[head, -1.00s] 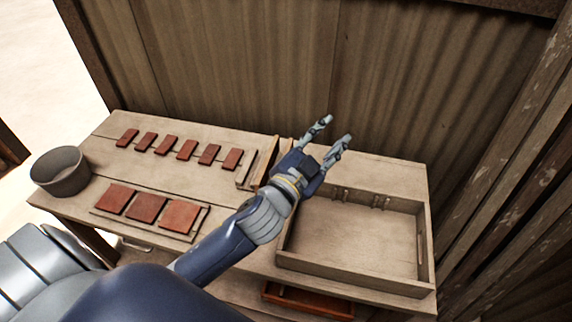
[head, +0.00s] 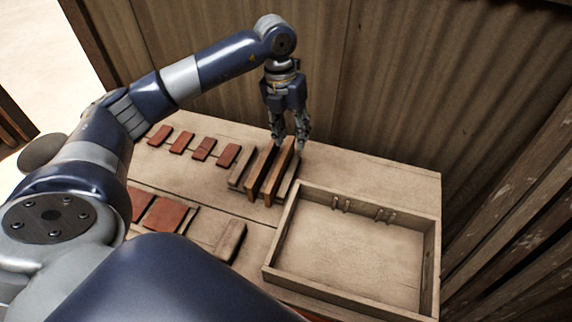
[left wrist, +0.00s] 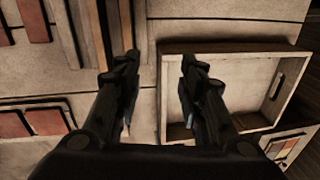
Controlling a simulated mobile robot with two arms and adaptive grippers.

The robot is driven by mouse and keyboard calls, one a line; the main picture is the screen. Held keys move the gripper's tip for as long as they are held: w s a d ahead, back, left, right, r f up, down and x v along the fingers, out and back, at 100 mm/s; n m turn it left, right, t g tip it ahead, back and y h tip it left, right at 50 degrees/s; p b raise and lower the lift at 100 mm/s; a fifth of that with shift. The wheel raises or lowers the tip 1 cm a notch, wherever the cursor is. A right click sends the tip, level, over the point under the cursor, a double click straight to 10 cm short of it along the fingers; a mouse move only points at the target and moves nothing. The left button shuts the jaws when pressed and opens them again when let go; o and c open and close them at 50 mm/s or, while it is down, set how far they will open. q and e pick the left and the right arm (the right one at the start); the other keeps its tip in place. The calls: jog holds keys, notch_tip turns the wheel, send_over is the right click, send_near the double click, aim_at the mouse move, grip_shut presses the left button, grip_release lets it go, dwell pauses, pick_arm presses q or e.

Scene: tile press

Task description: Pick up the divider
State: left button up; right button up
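Two thin brown wooden dividers stand upright on edge, side by side, in a low wooden rack (head: 240,168) in the middle of the bench: a left divider (head: 262,172) and a right divider (head: 279,175). My left gripper (head: 289,146) points down at the far end of the right divider, its fingers apart. In the head view that divider's far end shows between the fingertips, but I cannot tell whether they reach down around it. In the left wrist view the left gripper (left wrist: 158,68) is open with nothing clasped. My right gripper is out of view.
A shallow wooden tray (head: 350,250) with small pegs at its back wall is right of the rack. Small red tiles (head: 203,149) lie in a row at the left. Larger red tiles (head: 168,213) lie nearer. A wooden block (head: 230,241) is in front. A corrugated wall stands behind.

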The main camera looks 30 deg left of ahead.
pick_arm(q)
jog(key=n+y+b, duration=0.1)
jog(key=y+b, duration=0.1)
jog(key=b, duration=0.1)
send_over(280, 163)
notch_tip(280, 163, down, 2)
notch_tip(280, 163, down, 12)
jog(key=shift+f+p, duration=0.25)
jog(key=shift+p, duration=0.35)
jog(key=shift+f, duration=0.5)
jog(key=shift+c, duration=0.3)
grip_shut()
